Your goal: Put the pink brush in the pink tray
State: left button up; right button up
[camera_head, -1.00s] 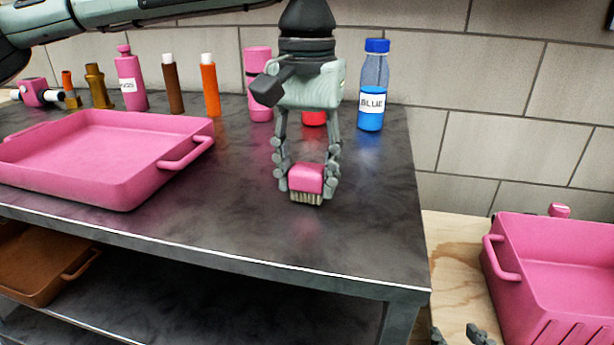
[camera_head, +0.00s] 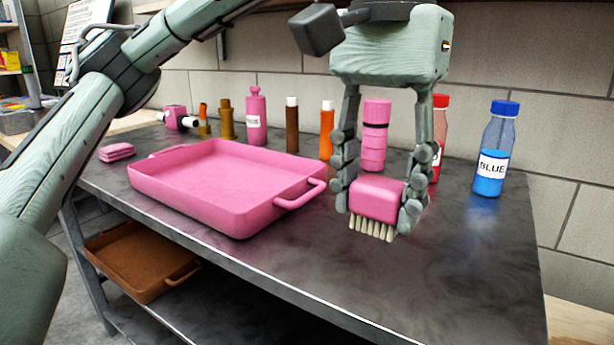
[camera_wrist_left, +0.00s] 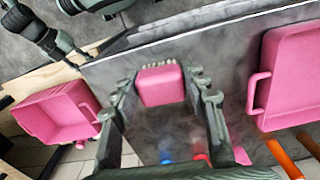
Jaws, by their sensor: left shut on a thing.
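The pink brush (camera_head: 376,198) has a pink block body and pale bristles pointing down. My left gripper (camera_head: 378,205) is shut on it and holds it above the dark table, to the right of the pink tray. The brush also shows between the fingers in the left wrist view (camera_wrist_left: 160,86). The pink tray (camera_head: 262,218) is shallow, with side handles, and looks empty inside. It sits on the table left of the gripper. In the left wrist view the tray (camera_wrist_left: 292,110) is at the right edge. My right gripper is not clearly in view.
Behind the tray stand a pink bottle (camera_head: 256,118), a brown tube (camera_head: 292,130) and an orange tube (camera_head: 327,135). A pink cylinder (camera_head: 375,140), a red-capped bottle (camera_head: 440,125) and a blue bottle (camera_head: 492,155) stand behind the gripper. A brown tray (camera_head: 135,265) is on the lower shelf.

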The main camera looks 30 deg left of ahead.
aim_at(255, 193)
jog(key=k+j+z, duration=0.1)
jog(key=k+j, duration=0.2)
jog(key=k, duration=0.15)
jog(key=k+j+z, duration=0.1)
jog(key=j, duration=0.3)
jog(key=k+j+z, duration=0.15)
jog(key=k+j, duration=0.35)
jog(key=j, duration=0.2)
jog(key=k+j+z, duration=0.15)
jog(key=j, duration=0.25)
